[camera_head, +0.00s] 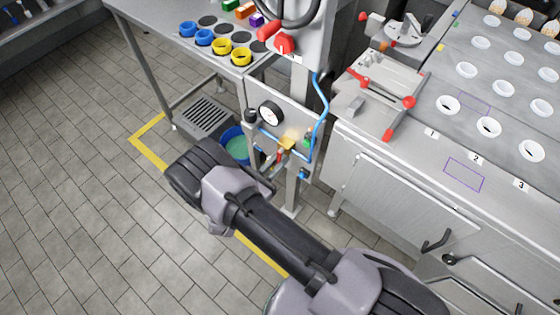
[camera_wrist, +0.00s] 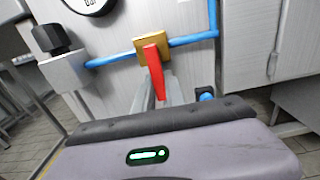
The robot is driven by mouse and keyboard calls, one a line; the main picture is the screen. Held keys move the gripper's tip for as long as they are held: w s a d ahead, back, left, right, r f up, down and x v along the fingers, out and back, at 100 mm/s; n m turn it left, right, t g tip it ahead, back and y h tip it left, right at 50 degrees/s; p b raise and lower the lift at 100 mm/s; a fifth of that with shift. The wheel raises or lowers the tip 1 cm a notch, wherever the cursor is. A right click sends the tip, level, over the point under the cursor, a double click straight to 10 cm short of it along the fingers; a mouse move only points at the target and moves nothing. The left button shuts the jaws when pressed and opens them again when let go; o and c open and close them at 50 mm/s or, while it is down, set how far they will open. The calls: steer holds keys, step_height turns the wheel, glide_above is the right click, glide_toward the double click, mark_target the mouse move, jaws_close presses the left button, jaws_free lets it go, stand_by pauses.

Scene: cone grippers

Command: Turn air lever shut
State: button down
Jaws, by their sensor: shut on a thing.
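The air lever (camera_wrist: 154,58) is a red handle on a brass-yellow valve body (camera_wrist: 141,43), set in a blue air line on a pale panel. In the wrist view the lever hangs downward and slightly tilted from the valve. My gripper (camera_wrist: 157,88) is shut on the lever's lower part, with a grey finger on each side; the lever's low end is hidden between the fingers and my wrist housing. In the head view the valve body (camera_head: 288,142) and a bit of red lever (camera_head: 281,154) show small, and my wrist hides most of the gripper.
A pressure gauge (camera_head: 270,113) and a black-knobbed regulator (camera_wrist: 50,40) sit left of the valve. A blue hose (camera_head: 323,108) runs up on the right. A blue bucket (camera_head: 235,144) stands behind my wrist. A metal counter (camera_head: 410,160) stands close on the right; open floor lies left.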

steer(key=shift+a, duration=0.1)
stand_by(0.3)
steer(key=c, duration=1.4)
jaws_free()
steer(key=p+v, duration=0.3)
steer(key=v, duration=1.4)
steer(key=shift+s+a, duration=0.1)
steer(key=shift+s, duration=0.05)
